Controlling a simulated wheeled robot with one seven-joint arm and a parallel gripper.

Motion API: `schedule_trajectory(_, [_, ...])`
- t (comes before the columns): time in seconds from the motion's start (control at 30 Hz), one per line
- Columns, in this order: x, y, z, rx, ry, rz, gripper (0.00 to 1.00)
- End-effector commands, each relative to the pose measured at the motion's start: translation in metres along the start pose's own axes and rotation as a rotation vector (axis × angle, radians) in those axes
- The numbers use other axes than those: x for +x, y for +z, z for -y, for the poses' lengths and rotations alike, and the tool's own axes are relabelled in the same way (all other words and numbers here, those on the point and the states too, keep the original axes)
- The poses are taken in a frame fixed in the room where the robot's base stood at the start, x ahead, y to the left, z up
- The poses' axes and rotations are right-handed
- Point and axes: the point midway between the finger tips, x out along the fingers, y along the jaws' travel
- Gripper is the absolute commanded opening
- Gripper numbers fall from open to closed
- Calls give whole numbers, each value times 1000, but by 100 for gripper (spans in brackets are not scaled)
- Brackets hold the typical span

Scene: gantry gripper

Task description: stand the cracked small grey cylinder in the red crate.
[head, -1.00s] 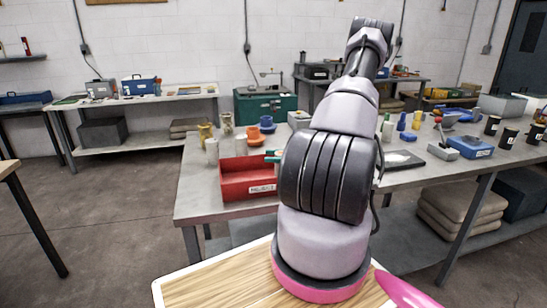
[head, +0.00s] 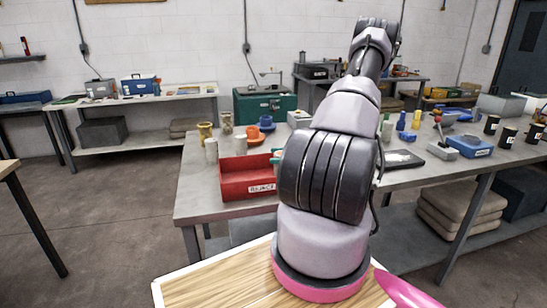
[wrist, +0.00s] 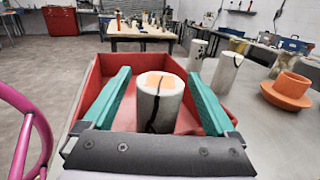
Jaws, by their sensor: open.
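The red crate (head: 247,182) sits on the near left part of the grey workbench. In the wrist view the crate (wrist: 92,78) surrounds a small pale grey cylinder (wrist: 148,104) with a dark crack down its side and an orange patch on top. The cylinder stands upright, apparently inside the crate; its foot is partly hidden by my gripper's palm. My gripper (wrist: 158,74) is open, with one teal finger on each side of the cylinder and gaps visible. In the head view my arm hides most of the gripper; only a bit of teal shows at the crate's right.
Another pale cylinder with a dark mark (wrist: 228,72) stands outside the crate, with a further one (wrist: 196,54) behind it. An orange flanged part (wrist: 288,90) is to the right. A green toolbox (head: 264,106) stands behind the bench.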

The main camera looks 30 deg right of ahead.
Motion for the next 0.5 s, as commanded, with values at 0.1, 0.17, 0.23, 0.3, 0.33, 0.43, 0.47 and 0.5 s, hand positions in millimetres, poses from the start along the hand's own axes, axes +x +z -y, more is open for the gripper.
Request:
schedule_trajectory(0.1, [-28, 0, 1, -1, -5, -1, 92])
schedule_trajectory(0.17, [-41, 0, 1, 0, -5, -1, 92])
schedule_trajectory(0.23, [-56, 0, 1, -1, -4, -1, 92])
schedule_trajectory(0.3, [-70, 0, 0, 1, -4, 0, 92])
schedule_trajectory(0.33, [-75, 0, 0, 1, -4, 0, 92])
schedule_trajectory(0.43, [-89, 0, 0, 1, -3, 1, 92])
schedule_trajectory(0.47, [-91, 0, 0, 1, -2, 1, 92])
schedule_trajectory(0.5, [-95, 0, 0, 1, -1, 1, 92])
